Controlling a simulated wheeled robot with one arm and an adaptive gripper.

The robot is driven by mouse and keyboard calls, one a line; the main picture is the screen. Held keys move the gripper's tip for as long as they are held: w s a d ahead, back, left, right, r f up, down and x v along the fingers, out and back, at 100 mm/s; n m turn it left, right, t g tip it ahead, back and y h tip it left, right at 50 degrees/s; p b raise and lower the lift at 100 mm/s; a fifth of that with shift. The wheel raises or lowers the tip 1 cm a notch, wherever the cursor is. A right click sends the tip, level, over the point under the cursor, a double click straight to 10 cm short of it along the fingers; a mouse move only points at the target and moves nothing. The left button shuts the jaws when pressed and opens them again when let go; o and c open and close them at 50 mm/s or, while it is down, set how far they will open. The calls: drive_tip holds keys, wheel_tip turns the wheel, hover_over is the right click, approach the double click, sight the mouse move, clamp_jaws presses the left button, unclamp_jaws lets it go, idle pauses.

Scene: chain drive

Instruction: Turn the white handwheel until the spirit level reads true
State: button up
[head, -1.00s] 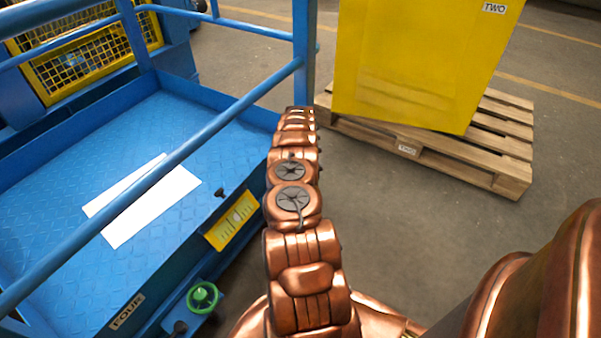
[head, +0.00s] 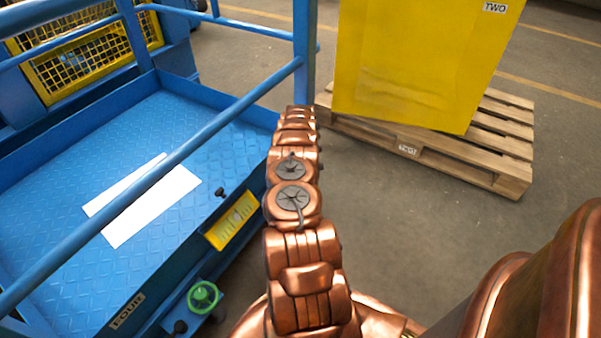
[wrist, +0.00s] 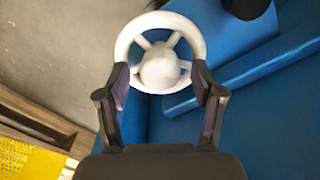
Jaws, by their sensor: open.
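The white handwheel (wrist: 158,68) shows in the wrist view, with a round hub and spokes inside its rim. My gripper (wrist: 160,78) is open, with one dark finger at each side of the wheel's lower rim. I cannot tell whether the fingertips touch the rim. In the head view my copper arm reaches away from me, and neither the gripper nor the white handwheel shows there. No spirit level can be made out for certain; a yellow plate with a pale strip (head: 233,221) is on the blue platform's side.
A blue railed platform (head: 60,235) marked FOUR stands at left, with a green handwheel (head: 204,297) at its near corner. A yellow cabinet (head: 420,60) marked TWO stands on a wooden pallet (head: 470,160). The floor (head: 430,230) right of my arm is bare.

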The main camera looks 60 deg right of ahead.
wheel_tip(320, 180, up, 12)
drive_tip(key=shift+f, duration=0.15)
idle(0.5)
drive_tip(key=shift+a, duration=0.1)
idle(0.4)
